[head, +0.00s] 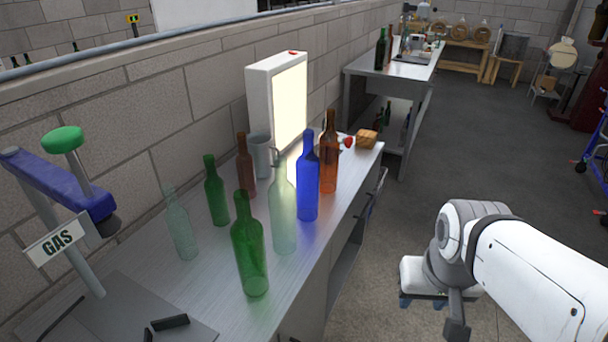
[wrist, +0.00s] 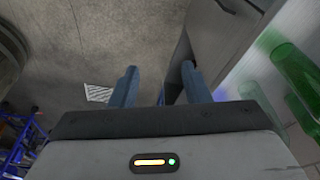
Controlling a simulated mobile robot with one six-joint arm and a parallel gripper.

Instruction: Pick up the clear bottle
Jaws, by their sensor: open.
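Two see-through pale bottles stand upright on the metal bench (head: 130,262). One clear bottle (head: 283,215) is near the middle, between the front green bottle (head: 250,250) and the blue bottle (head: 307,185). Another clear bottle (head: 180,228) stands further left, towards the wall. My gripper (head: 423,302) is off to the right of the bench, over the floor, pointing down.
A second green bottle (head: 215,192), a brown bottle (head: 246,165), an orange-brown bottle (head: 329,155) and a grey mug (head: 261,155) crowd the clear bottles. A lit panel (head: 290,105) stands behind. The floor (head: 500,130) beyond is open.

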